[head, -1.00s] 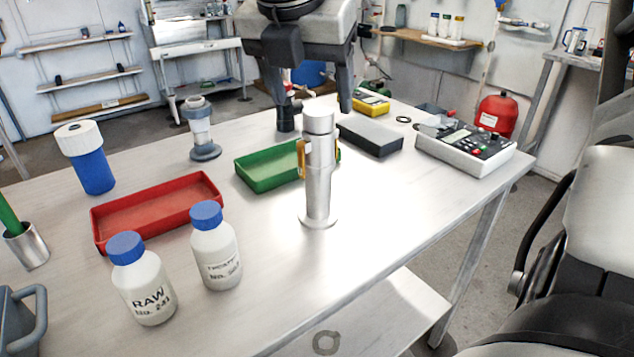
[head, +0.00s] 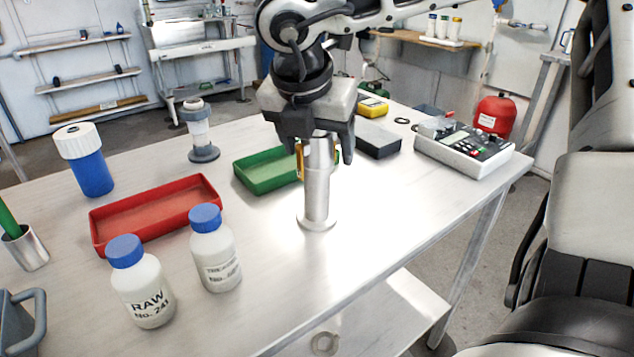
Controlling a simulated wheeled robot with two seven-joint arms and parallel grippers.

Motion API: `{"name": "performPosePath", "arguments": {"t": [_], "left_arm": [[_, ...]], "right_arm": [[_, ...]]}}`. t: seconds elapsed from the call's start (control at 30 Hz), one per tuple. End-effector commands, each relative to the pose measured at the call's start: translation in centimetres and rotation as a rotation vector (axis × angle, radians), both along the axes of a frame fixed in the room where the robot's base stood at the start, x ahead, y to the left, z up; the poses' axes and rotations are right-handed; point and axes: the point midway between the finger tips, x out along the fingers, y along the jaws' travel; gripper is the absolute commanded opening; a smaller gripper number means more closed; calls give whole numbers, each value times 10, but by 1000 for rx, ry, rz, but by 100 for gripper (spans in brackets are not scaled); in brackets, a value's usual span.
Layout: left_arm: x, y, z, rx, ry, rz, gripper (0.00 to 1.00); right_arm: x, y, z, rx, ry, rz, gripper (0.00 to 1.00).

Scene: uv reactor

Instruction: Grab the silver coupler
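A tall silver cylinder (head: 318,195) stands upright on a round flange on the metal table, with amber pieces at its sides. The silver coupler appears to be its top section, now mostly hidden by my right gripper (head: 322,145). That gripper comes down from above with its fingers apart, one on each side of the cylinder's top. I cannot tell whether the fingers touch it. My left gripper is not in view.
A green tray (head: 262,184) lies close to the left of the cylinder, with a red tray (head: 126,241) farther left. Two white bottles with blue caps (head: 214,258) stand in front. A black box (head: 378,142) and a control box (head: 468,160) are at right. The table front right is clear.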

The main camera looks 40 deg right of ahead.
Motion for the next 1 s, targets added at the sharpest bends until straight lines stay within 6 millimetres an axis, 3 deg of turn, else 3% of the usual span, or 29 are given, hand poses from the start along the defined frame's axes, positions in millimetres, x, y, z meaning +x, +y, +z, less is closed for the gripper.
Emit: {"name": "performPosePath", "arguments": {"t": [0.03,0.23,0.67,0.9,1.0], "left_arm": [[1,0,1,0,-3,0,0],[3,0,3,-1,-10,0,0],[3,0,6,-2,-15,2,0],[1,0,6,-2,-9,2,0],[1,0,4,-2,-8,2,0]], "right_arm": [[0,0,0,0,0,0,56],[0,0,1,0,0,0,1],[1,0,9,-2,-3,0,0],[1,0,35,-3,-6,-2,0],[-9,3,46,-3,-8,1,0]]}}
